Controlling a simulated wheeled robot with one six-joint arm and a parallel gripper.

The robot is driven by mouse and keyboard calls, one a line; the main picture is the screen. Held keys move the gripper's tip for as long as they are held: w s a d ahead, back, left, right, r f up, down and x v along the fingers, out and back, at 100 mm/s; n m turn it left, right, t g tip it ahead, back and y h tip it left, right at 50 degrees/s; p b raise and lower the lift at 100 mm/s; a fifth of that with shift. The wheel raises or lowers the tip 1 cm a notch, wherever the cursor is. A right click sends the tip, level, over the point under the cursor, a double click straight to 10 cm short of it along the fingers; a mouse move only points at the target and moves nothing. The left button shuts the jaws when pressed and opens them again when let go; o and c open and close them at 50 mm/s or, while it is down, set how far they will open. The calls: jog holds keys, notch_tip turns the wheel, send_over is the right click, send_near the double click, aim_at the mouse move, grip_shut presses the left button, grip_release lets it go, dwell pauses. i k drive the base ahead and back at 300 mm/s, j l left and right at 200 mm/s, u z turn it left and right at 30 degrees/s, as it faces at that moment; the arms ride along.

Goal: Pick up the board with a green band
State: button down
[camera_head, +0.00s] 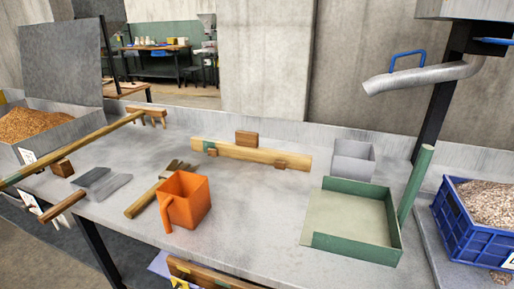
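A long, light wooden board (250,153) stands on its edge near the back of the grey table, with a small green band (207,146) near its left end. Small wooden blocks touch or stand very close to it: one (281,162) in front at the right, one (212,152) in front at the left. A larger block (246,138) shows behind its upper edge. My gripper is not in view.
A green dustpan-like tray (325,239), grey bin (353,161) and blue crate (459,226) are right. A long-handled rake (95,136) lies left.

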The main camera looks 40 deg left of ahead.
aim_at(246, 148)
jog(key=u, duration=1.55)
jog(key=z, duration=1.55)
jog(key=u, duration=1.55)
jog(key=i+j+z, duration=0.25)
jog(key=j, duration=0.6)
jog(key=j+z, duration=0.2)
jog(key=j, duration=0.6)
jog(key=i+j+z, duration=0.25)
jog(key=j, duration=0.65)
jog(key=k+l, duration=0.05)
jog(key=k, duration=0.05)
